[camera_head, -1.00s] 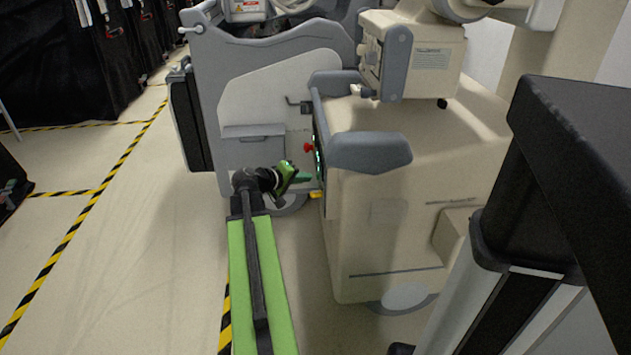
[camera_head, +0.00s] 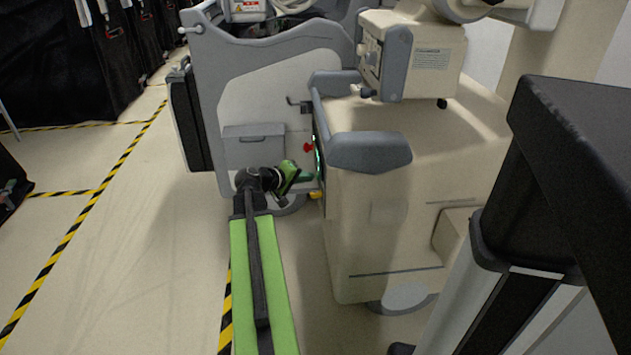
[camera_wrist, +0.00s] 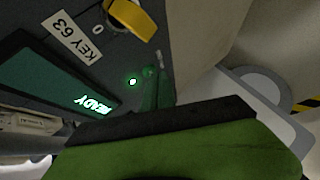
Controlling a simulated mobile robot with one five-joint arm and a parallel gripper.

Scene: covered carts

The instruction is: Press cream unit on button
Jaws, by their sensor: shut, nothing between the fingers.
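The cream unit (camera_head: 385,225) is a large cream machine with grey handles, right of my arm in the head view. Its dark control panel (camera_wrist: 175,40) faces my gripper and fills much of the wrist view. A lit "READY" screen (camera_wrist: 60,85) and a small glowing green light (camera_wrist: 132,82) show on it. My gripper (camera_head: 309,177) is shut and empty, its green tips at the panel.
A red knob (camera_head: 308,147) sits above my gripper and a yellow part (camera_head: 316,194) below it. A yellow knob (camera_wrist: 132,18) and a "KEY 63" label (camera_wrist: 72,38) show in the wrist view. A grey machine (camera_head: 255,85) stands behind. Open floor (camera_head: 150,240) lies left.

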